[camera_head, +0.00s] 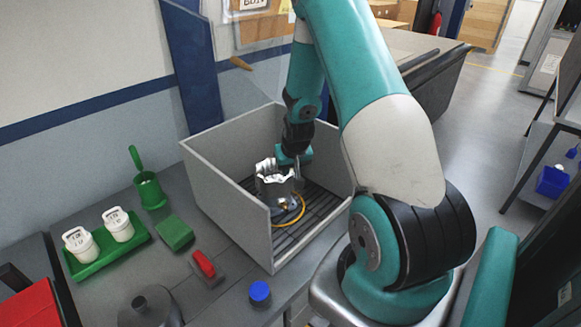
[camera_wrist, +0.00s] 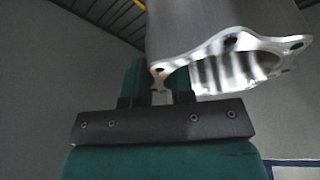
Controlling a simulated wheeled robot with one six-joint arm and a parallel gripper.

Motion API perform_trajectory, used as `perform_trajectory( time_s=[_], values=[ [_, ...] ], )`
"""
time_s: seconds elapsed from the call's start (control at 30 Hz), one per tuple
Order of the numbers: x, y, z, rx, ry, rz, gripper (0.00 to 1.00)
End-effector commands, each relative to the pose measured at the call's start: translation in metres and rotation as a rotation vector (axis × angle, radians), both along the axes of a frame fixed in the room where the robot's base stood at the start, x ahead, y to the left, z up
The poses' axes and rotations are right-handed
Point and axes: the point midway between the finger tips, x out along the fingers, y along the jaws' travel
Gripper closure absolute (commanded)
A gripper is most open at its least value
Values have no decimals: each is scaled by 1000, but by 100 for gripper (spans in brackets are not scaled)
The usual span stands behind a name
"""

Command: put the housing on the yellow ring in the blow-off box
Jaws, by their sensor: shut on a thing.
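The housing (camera_head: 271,188) is a grey metal part with a bright, irregular flange at its top. It is inside the grey open-topped blow-off box (camera_head: 225,205). The yellow ring (camera_head: 300,212) shows on the box's dark slatted floor, just below and right of the housing, partly hidden by it. My gripper (camera_head: 296,172) reaches down into the box at the housing's right side. In the wrist view, my gripper's fingers (camera_wrist: 160,85) are shut on the wall of the housing (camera_wrist: 215,35) at its flange edge. I cannot tell whether the housing touches the floor.
The box walls stand close around my gripper. Left of the box on the grey bench are a green tray (camera_head: 95,258) with two white containers, a green cup (camera_head: 150,190), a green block (camera_head: 175,233), a red-handled tool (camera_head: 205,266) and a blue-capped jar (camera_head: 260,293).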

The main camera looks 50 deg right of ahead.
Motion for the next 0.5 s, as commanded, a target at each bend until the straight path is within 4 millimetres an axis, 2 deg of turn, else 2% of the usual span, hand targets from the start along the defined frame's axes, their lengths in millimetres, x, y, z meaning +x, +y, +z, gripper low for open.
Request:
perform_trajectory(
  time_s=[0.13,0.17,0.23,0.27,0.5],
  values=[
    [1,0,-2,-1,-3,0,100],
    [0,0,-2,0,0,0,71],
    [0,0,-2,1,1,0,55],
    [0,0,-2,1,1,0,52],
    [0,0,-1,1,1,0,52]
  ],
)
